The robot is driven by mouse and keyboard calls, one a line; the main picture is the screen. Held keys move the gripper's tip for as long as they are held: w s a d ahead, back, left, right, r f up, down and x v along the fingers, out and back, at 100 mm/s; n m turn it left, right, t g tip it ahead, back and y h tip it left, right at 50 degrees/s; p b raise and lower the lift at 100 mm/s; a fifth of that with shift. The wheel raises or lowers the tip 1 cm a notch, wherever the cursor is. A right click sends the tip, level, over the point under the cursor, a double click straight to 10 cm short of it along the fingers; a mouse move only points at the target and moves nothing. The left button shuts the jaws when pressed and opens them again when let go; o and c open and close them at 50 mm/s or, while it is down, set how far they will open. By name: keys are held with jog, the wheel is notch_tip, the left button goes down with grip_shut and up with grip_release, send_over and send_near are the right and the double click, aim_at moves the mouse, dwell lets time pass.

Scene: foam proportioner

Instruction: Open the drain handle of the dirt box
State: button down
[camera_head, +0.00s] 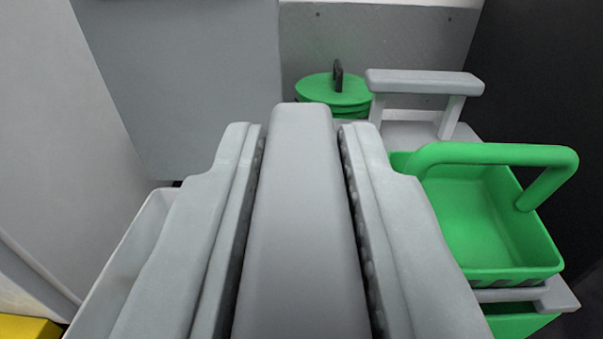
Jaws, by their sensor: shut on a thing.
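My gripper (298,132) fills the lower middle of the view, with its two grey jaws pointing away from the camera. It is shut on a long grey bar-shaped handle (302,220), which runs lengthwise between the ribbed pads. The handle's rounded far end reaches slightly past the fingertips. Its near end runs out of the bottom of the picture. The jaws and the bar hide what the handle is joined to, so I cannot tell how far it is turned. I cannot tell which part is the dirt box.
A green open basket (478,225) with a thick raised handle stands close on the right. Behind it is a grey raised bar (425,82) on posts. A green round lid (333,90) with a dark grip is at the back. Grey panels close off the left.

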jog(key=shift+y, duration=0.3)
jog(key=n+y, duration=0.2)
jog(key=y, duration=0.1)
jog(key=n+g+y, duration=0.1)
jog(key=n+y, duration=0.1)
jog(key=y, duration=0.1)
jog(key=shift+n+g+y, duration=0.3)
jog(key=shift+n, duration=0.1)
jog(key=n+g+y, duration=0.4)
jog(key=y, duration=0.1)
jog(key=shift+n+y, duration=0.3)
jog(key=shift+y, duration=0.1)
jog(key=n+g+y, duration=0.1)
jog(key=n+g, duration=0.1)
jog(key=g, duration=0.1)
jog(key=n+g+y, duration=0.2)
jog(key=g, duration=0.1)
jog(key=shift+a+y, duration=0.1)
jog(key=shift+y, duration=0.2)
jog(key=shift+s+n+g+y, duration=0.1)
jog(key=shift+n+g+y, duration=0.15)
jog(key=shift+n+g, duration=1.05)
jog(key=shift+s+n+g+y, duration=0.1)
jog(key=shift+n+g+y, duration=0.15)
jog(key=shift+n+g, duration=1)
jog(key=shift+m+g, duration=0.25)
jog(key=shift+g, duration=0.6)
jog(key=c, duration=1.3)
grip_release()
